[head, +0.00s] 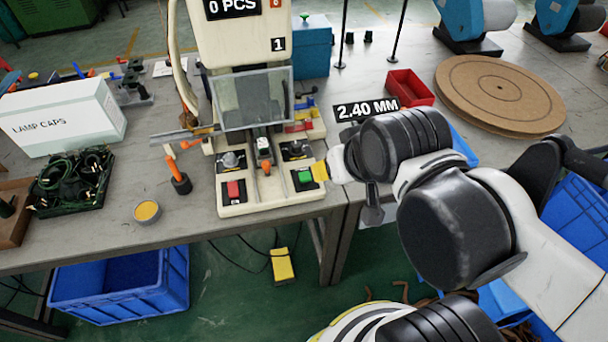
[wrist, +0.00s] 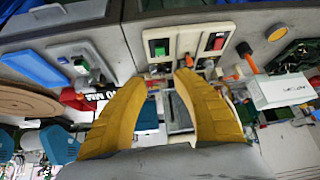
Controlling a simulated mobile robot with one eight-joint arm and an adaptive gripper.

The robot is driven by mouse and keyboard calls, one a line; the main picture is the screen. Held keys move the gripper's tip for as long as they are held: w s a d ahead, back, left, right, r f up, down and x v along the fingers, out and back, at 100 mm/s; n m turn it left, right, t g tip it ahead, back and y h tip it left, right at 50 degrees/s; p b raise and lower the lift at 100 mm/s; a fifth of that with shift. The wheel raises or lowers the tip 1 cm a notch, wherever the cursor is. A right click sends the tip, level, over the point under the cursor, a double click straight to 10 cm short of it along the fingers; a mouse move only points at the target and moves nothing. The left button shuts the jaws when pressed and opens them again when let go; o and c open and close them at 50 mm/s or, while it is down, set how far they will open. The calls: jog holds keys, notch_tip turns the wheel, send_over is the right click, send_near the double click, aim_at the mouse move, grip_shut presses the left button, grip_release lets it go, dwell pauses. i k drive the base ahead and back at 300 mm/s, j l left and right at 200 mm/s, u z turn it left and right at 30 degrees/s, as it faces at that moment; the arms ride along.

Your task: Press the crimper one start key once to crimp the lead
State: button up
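The crimper marked 1 (head: 245,35) stands on the bench, its display reading 0 PCS. Its green key (head: 305,177) is at the front right of the base and its red key (head: 233,190) at the front left. My gripper (head: 320,171) is just right of the green key; its yellow tip looks very close, and I cannot tell if it touches. In the wrist view my two yellow fingers (wrist: 161,78) are apart with nothing between them, and the green key (wrist: 160,48) lies beyond the gap. A small orange-tipped piece (head: 266,167) sits mid-base; I cannot tell if it is the lead.
A clear guard (head: 255,98) covers the crimper's front. An orange-handled tool (head: 178,178) and a yellow-filled tin (head: 147,211) are at left, near a lamp caps box (head: 62,118). A 2.40 MM sign (head: 366,109) and red bin (head: 410,88) are behind my wrist.

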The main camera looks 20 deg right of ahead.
aim_at(305, 177)
jog(key=k+j+z, duration=0.15)
jog(key=z, duration=0.2)
jog(key=k+z, duration=0.4)
jog(key=i+j, duration=0.05)
jog(key=i, duration=0.05)
